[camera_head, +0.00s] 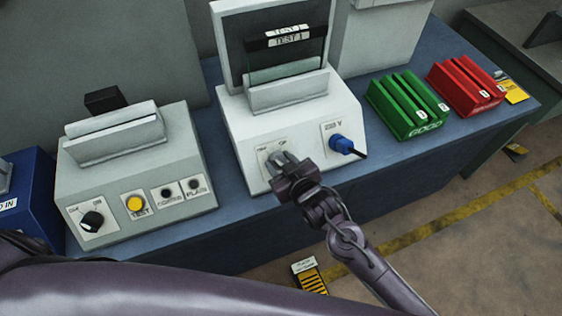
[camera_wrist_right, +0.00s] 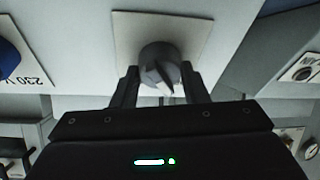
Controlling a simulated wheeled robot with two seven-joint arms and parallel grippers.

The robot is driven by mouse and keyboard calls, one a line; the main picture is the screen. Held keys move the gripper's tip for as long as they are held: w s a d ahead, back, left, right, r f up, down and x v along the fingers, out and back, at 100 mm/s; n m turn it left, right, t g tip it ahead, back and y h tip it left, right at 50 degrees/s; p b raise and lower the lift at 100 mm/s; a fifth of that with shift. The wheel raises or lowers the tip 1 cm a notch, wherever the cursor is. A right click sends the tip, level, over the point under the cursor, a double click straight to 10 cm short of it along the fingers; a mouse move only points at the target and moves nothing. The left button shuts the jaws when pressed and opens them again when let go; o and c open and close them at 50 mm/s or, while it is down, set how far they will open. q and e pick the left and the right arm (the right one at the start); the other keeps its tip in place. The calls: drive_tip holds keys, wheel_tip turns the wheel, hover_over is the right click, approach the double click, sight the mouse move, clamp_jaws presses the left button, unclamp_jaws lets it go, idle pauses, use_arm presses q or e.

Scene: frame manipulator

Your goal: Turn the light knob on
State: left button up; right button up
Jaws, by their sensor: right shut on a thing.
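The light knob (camera_wrist_right: 160,62) is a round dark grey knob with a pale pointer mark, on a light plate on the front of the white box (camera_head: 238,112). My right gripper (camera_head: 281,160) reaches the plate from the front and hides most of the knob in the head view. In the right wrist view, the fingers of my right gripper (camera_wrist_right: 160,74) stand on either side of the knob, shut on it. The pointer's setting against the plate's labels cannot be told. My left gripper is not in view.
A blue plug (camera_head: 343,144) with a cable sits right of the knob. The grey box (camera_head: 150,165) on the left has a black knob (camera_head: 92,221) and a yellow button (camera_head: 135,203). Green (camera_head: 408,105) and red (camera_head: 466,88) racks stand on the blue table (camera_head: 290,215).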

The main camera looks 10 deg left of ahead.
drive_tip(key=shift+m, duration=0.3)
drive_tip(key=m, duration=0.3)
drive_tip(key=m+t+h+p, duration=0.1)
drive_tip(key=m, duration=0.2)
drive_tip(key=shift+s+h, duration=0.1)
drive_tip(key=shift+h, duration=0.2)
drive_tip(key=m, duration=0.2)
drive_tip(key=m+h+p, duration=0.1)
drive_tip(key=m, duration=0.2)
drive_tip(key=shift+t+h, duration=0.3)
drive_tip(key=shift+t, duration=0.1)
drive_tip(key=shift+m, duration=0.4)
drive_tip(key=o, duration=1)
drive_tip(key=shift+c, duration=0.2)
